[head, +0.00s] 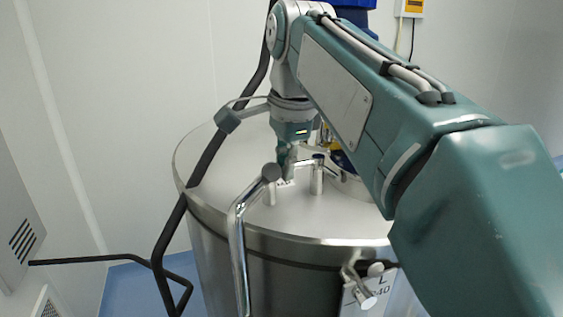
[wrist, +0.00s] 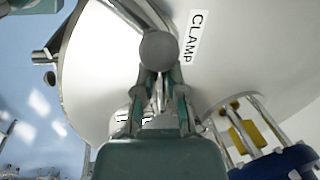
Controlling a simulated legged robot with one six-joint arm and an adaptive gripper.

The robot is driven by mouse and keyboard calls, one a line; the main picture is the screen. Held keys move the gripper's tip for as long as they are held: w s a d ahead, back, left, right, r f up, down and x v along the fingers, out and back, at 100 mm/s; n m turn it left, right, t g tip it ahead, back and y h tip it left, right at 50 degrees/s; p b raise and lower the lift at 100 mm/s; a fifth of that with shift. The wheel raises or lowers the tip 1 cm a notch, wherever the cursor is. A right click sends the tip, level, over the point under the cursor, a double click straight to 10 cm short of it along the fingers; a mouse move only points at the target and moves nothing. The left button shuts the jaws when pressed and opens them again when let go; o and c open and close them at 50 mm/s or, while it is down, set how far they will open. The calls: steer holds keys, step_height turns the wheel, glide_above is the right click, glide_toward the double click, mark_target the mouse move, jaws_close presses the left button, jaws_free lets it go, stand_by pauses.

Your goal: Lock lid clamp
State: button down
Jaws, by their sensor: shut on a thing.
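A bent, shiny metal clamp handle (head: 237,228) rises along the front of the steel vessel, and its round grey knob (head: 271,171) is above the flat lid (head: 226,190). In the wrist view the knob (wrist: 160,50) is at the fingertips, beside a "CLAMP" label (wrist: 193,37) on the lid. My gripper (head: 286,168) points down over the lid; it also shows in the wrist view (wrist: 159,80). It is shut on the handle at its knob end. The knob hides part of the contact.
A low metal bar on posts (head: 316,178) stands on the lid behind the knob. A small metal fitting (head: 361,287) with a label hangs at the vessel's front right rim. A blue-topped fitting (wrist: 277,163) with yellow parts stands right of my gripper. A wall is behind.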

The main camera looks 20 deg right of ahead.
steer(key=shift+s+d+n, duration=0.1)
steer(key=shift+s+n, duration=0.15)
steer(key=shift+n, duration=0.25)
steer(key=c, duration=0.7)
jaws_free()
step_height(320, 180, up, 7)
steer(key=s, duration=0.1)
steer(key=shift+s+d+r, duration=0.15)
steer(key=shift+d, duration=0.15)
